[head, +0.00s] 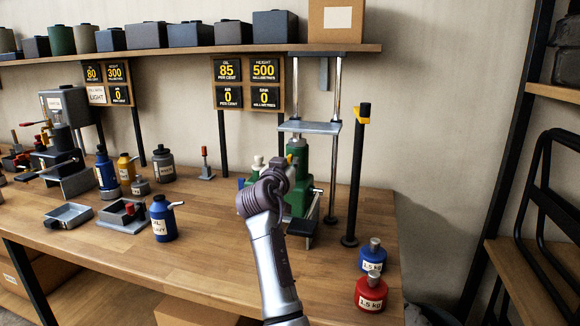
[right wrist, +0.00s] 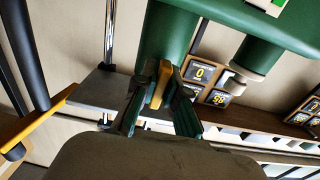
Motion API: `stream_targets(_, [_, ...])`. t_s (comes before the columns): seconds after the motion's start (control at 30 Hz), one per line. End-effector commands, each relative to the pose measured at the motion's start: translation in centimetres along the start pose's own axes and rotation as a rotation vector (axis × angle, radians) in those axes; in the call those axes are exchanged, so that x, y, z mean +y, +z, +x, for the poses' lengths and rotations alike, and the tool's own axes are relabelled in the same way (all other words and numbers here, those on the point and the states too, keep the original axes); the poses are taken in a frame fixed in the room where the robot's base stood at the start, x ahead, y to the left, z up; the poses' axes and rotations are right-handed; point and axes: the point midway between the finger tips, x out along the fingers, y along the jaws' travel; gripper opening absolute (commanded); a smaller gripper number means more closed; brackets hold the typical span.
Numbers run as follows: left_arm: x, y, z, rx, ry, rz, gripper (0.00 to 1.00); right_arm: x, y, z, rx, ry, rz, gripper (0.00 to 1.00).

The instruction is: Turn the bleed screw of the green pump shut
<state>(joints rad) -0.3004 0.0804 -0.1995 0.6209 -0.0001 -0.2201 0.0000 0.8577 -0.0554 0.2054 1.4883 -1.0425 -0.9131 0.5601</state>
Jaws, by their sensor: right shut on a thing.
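The green pump (head: 301,203) stands on the bench right of centre, below a grey plate between two upright chrome rods. It fills much of the right wrist view as a green body (right wrist: 170,33). My right gripper (head: 286,172) reaches its front side. In the right wrist view, the right gripper (right wrist: 161,84) has its two fingers closed on a small orange-yellow piece, which looks like the bleed screw (right wrist: 160,82), against the green body. The gripper and arm hide part of the pump in the head view. My left gripper is not in view.
A display board (head: 248,84) reads oil 85, height 500, air 0 and sink 0. A black post (head: 356,180) stands right of the pump. Blue (head: 372,258) and red (head: 370,292) weights sit at the bench's right edge. Bottles and trays stand left; the front middle is clear.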

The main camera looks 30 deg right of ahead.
Motion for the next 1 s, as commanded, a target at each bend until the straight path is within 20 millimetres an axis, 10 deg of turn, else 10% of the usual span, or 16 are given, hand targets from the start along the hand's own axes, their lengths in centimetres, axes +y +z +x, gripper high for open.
stream_targets(0.27, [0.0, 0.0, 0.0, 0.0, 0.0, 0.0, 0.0, 0.0, 0.1, 0.0, -0.003, -0.001, 0.002, 0.36])
stream_targets(0.67, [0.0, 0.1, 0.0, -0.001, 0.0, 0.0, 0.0, -0.1, 0.1, -0.9, 0.0, -0.002, 0.001, 0.36])
stream_targets(1.0, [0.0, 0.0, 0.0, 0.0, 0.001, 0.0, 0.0, -0.1, 0.1, -7.8, -0.002, -0.004, 0.002, 0.36])
